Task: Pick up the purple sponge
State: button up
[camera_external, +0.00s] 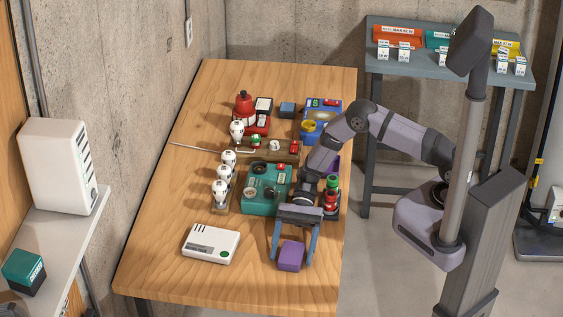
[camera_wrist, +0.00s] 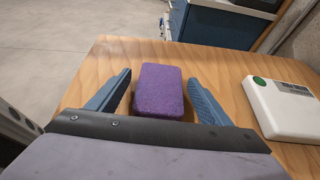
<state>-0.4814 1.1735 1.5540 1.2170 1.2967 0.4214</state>
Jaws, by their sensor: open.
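The purple sponge (camera_external: 290,256) is a small block lying on the wooden table near its front right edge. In the wrist view the sponge (camera_wrist: 159,90) sits between the two blue fingers, with a gap on each side. My gripper (camera_external: 293,255) is open, pointing down toward the table with a finger on either side of the sponge. In the wrist view my gripper (camera_wrist: 160,88) shows both fingers apart and holding nothing.
A white box (camera_external: 211,244) with a green button lies left of the sponge; it also shows in the wrist view (camera_wrist: 284,108). A teal device (camera_external: 265,188) and a row of white bulbs (camera_external: 222,190) stand behind. The front of the wooden table (camera_external: 190,284) is bare.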

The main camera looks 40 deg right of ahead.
aim_at(292, 252)
jog(key=shift+a+f, duration=0.1)
jog(key=shift+s, duration=0.1)
jog(key=shift+c, duration=0.3)
jog(key=c, duration=1.1)
jog(key=shift+o, duration=0.2)
jog(key=shift+r+b, duration=1.65)
jog(key=shift+r, duration=3.3)
